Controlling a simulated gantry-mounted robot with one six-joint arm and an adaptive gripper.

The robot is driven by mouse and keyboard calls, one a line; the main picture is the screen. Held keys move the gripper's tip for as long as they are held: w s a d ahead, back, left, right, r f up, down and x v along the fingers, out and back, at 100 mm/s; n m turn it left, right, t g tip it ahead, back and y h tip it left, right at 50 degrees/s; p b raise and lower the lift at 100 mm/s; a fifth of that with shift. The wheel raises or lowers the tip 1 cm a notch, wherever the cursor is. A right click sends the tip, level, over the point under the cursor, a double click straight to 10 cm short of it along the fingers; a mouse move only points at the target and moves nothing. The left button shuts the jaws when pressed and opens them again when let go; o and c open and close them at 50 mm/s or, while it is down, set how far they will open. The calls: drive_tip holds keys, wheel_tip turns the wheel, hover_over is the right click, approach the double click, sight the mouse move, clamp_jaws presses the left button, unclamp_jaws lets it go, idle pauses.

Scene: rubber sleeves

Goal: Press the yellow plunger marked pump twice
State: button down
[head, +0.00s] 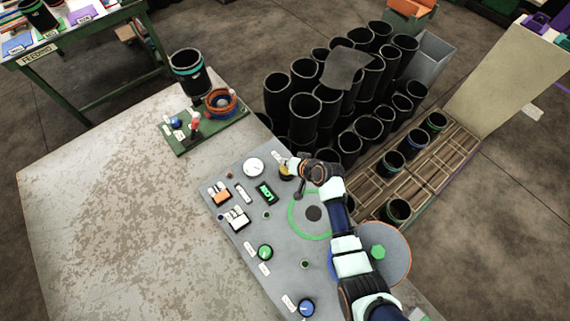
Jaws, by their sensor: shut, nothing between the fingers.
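The yellow plunger (284,174) shows at the far edge of the grey control panel (285,244), right of a round white gauge. My gripper (294,166) is shut and empty, with its tip at the plunger. The gripper and wrist cover part of the plunger, so I cannot tell whether they touch or how far down the plunger is. A small white label beside the plunger is too small to read.
The panel carries a white gauge (253,167), a green-lit display (265,193), a green knob (265,252) and a blue knob (306,307). Many black sleeves (304,107) stand behind the panel. A green board (205,131) with a red-topped lever lies at the back left. The table's left side is clear.

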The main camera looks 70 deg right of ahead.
drive_tip(key=shift+s+a+f+p, duration=0.3)
drive_tip(key=shift+s+p, duration=0.15)
drive_tip(key=shift+p, duration=0.35)
drive_tip(key=shift+s+a, duration=0.15)
drive_tip(key=shift+s, duration=0.1)
drive_tip(key=shift+s+a+r+p, duration=0.1)
drive_tip(key=shift+s+r+p, duration=0.15)
drive_tip(key=shift+r+p, duration=0.3)
wheel_tip(320, 180, up, 5)
drive_tip(key=p, duration=0.4)
drive_tip(key=shift+f, duration=0.2)
